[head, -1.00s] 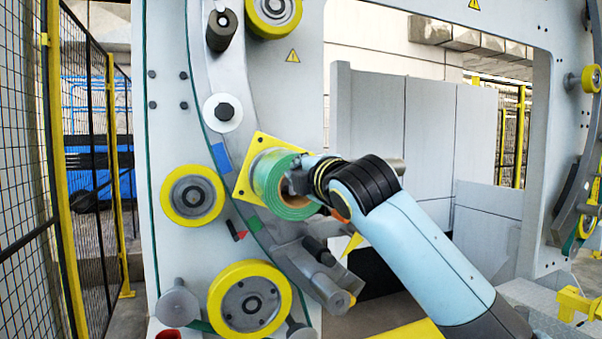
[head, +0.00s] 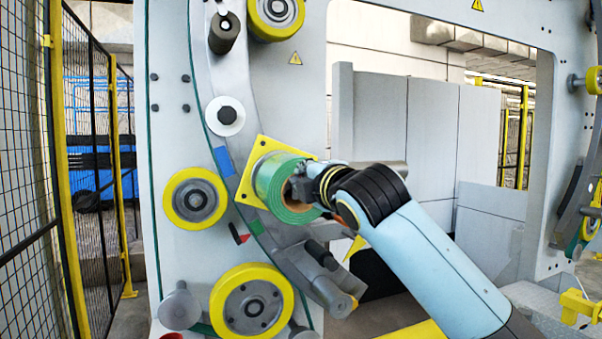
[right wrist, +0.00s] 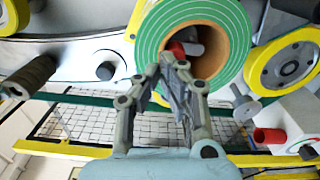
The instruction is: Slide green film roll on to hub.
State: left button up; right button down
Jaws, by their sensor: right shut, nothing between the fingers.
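The green film roll (head: 280,194) is a thick green ring with a brown core, close against the yellow square plate (head: 247,195) on the grey machine. In the right wrist view the roll (right wrist: 222,17) shows its open core, with a grey and red piece, perhaps the hub (right wrist: 188,45), inside it. My right gripper (head: 299,188) is at the roll's open face in the head view. In the right wrist view its fingers (right wrist: 167,62) are shut and empty at the core's lower left edge. Whether they touch the roll I cannot tell. My left gripper is not in view.
Yellow-rimmed wheels (head: 194,198) and a lower one (head: 251,304) flank the roll on the machine face. A mesh fence (head: 30,180) stands at the left.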

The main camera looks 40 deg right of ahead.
jog(key=v, duration=1.2)
jog(key=shift+s, duration=0.4)
